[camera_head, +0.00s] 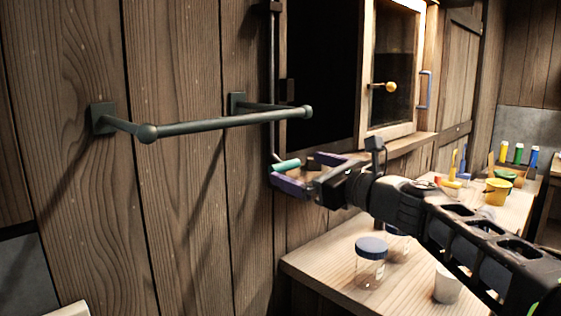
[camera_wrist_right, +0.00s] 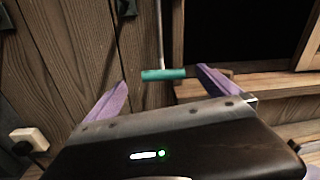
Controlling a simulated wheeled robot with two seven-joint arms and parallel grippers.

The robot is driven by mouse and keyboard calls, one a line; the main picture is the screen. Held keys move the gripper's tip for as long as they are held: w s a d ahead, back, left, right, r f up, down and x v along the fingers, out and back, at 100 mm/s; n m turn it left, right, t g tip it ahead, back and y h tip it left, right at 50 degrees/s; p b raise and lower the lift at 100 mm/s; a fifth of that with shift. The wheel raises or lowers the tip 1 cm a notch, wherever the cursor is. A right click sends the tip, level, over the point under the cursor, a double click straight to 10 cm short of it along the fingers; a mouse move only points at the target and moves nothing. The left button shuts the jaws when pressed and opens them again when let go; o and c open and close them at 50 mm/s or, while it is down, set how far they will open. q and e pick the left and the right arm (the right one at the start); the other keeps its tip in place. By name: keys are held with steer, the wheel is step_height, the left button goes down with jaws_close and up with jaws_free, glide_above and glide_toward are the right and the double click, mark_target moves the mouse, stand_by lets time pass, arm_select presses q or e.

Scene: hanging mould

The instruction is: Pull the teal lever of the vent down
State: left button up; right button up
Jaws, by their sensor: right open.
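The teal lever (camera_head: 286,165) is a short horizontal grip at the lower end of a thin dark rod that runs down the wall beside the dark vent opening (camera_head: 322,75). My right gripper (camera_head: 297,170) is open with its purple fingers around the lever's level, one to each side. In the right wrist view the teal lever (camera_wrist_right: 163,74) lies crosswise between the tips of the open right gripper (camera_wrist_right: 162,80), near the right fingertip. I cannot tell if either finger touches it. My left gripper is not in view.
A dark green rail (camera_head: 225,121) juts from the plank wall at left. A framed cabinet door (camera_head: 399,75) with a yellow knob stands at right of the opening. A wooden counter (camera_head: 325,262) below holds a blue-lidded jar (camera_head: 370,262) and a white cup (camera_head: 447,286).

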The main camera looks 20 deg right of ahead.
mark_target(278, 160)
steer(key=x, duration=0.7)
steer(key=shift+w+p, duration=0.3)
steer(key=shift+p, duration=0.05)
